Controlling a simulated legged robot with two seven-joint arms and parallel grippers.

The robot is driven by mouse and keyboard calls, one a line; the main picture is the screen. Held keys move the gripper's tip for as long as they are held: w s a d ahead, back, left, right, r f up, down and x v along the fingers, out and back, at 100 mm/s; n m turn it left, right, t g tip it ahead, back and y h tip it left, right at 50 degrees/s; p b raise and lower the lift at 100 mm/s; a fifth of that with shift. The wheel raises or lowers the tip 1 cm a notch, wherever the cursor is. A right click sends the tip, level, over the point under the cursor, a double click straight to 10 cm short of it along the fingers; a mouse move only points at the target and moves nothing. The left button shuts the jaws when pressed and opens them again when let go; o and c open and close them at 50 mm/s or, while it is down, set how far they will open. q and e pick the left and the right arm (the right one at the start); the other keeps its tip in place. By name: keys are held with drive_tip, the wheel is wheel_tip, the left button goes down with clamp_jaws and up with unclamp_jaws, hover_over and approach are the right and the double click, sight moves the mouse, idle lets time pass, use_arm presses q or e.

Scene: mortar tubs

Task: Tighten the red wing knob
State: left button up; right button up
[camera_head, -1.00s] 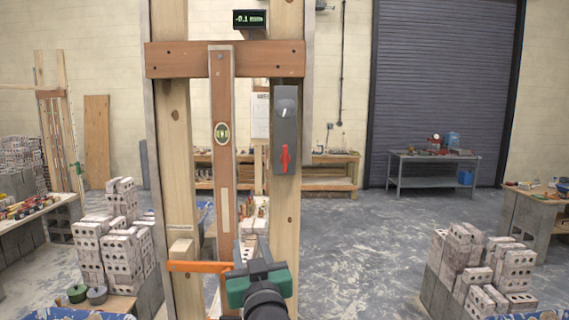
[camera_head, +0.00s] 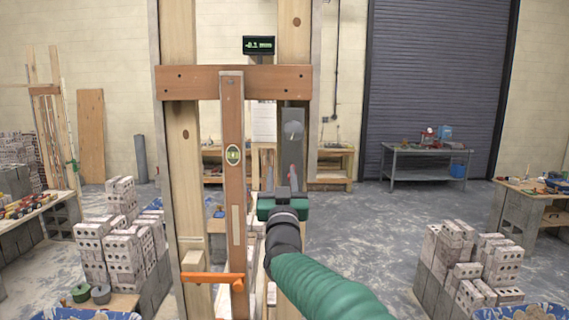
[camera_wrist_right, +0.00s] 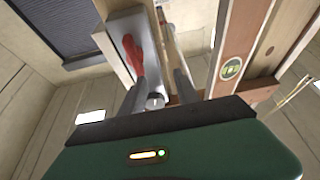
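The red wing knob (camera_head: 292,172) sits low on a grey box (camera_head: 293,112) fixed to the right wooden post, below a silver round knob (camera_head: 293,131). In the right wrist view the red knob (camera_wrist_right: 133,54) shows beyond the fingertips, towards the left finger, and the silver knob (camera_wrist_right: 154,101) shows between the fingers. The right gripper (camera_wrist_right: 157,85) is open, with no visible grip on the knob. My left gripper is out of view.
An orange bar (camera_head: 212,278) crosses low at the left. A small display (camera_head: 258,45) is above. Brick stacks (camera_head: 470,265) stand at both sides.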

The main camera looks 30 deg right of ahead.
drive_tip(key=d, duration=0.2)
drive_tip(key=s+d, duration=0.1)
drive_tip(key=shift+r, duration=0.3)
drive_tip(key=shift+s+d, duration=0.3)
drive_tip(key=shift+d, duration=0.05)
clamp_jaws()
use_arm(q)
drive_tip(key=shift+s+d+r, duration=0.1)
drive_tip(key=shift+s+r, duration=0.4)
drive_tip(key=shift+s, duration=0.35)
use_arm(e)
drive_tip(key=shift+w+a, duration=0.1)
drive_tip(key=shift+a, duration=0.2)
drive_tip(key=shift+r, duration=0.1)
